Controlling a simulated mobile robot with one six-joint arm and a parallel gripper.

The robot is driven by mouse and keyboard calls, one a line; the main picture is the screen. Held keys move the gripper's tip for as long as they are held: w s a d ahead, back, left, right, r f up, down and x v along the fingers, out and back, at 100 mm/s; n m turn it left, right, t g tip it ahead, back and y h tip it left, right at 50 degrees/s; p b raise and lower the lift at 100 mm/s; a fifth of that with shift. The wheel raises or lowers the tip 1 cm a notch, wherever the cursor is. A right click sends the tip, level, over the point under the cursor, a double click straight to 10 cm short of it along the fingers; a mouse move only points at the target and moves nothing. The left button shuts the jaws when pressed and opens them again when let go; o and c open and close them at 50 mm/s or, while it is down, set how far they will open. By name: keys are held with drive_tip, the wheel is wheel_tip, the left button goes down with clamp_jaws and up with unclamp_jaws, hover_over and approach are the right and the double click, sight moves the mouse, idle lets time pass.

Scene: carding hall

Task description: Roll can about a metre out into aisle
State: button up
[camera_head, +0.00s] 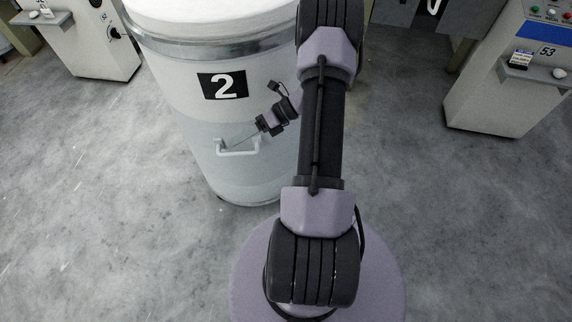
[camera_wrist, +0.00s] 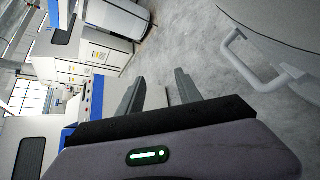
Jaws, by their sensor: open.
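The can (camera_head: 190,100) is a large pale drum with a grey metal rim, a black "2" label and a white top. It stands upright on the floor, left of my arm in the head view. A white bar handle (camera_head: 238,153) sticks out low on its side. My gripper (camera_head: 243,143) is close by the handle, partly overlapping it there. In the wrist view my gripper (camera_wrist: 160,78) is open with nothing between its fingers. The handle (camera_wrist: 262,82) is right of both fingers and apart from them; the can's wall (camera_wrist: 290,30) fills the upper right corner.
The grey concrete floor is clear left (camera_head: 90,200) and right (camera_head: 470,220) of the can. A machine cabinet (camera_head: 500,95) marked 53 stands at the right, another (camera_head: 90,45) at the upper left. The wrist view shows a row of machines (camera_wrist: 90,60) at left.

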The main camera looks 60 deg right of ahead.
sight(241, 154)
drive_tip(key=s+d+f+m+t+h+p, duration=0.1)
drive_tip(key=s+d+f+m+t+h, duration=0.2)
drive_tip(key=f+m, duration=0.5)
drive_tip(key=s+d+f+m+t+h+p, duration=0.2)
drive_tip(key=s+d+f+m+t+h, duration=0.1)
drive_tip(key=s+f+m, duration=0.5)
drive_tip(key=d+m+t, duration=0.1)
drive_tip(key=t, duration=0.1)
drive_tip(key=shift+f+m+t+h, duration=0.25)
drive_tip(key=shift+m+t+h, duration=0.15)
drive_tip(key=b+x, duration=0.2)
drive_tip(key=x, duration=1.5)
drive_tip(key=shift+w+a, duration=0.15)
drive_tip(key=shift+w, duration=0.1)
clamp_jaws()
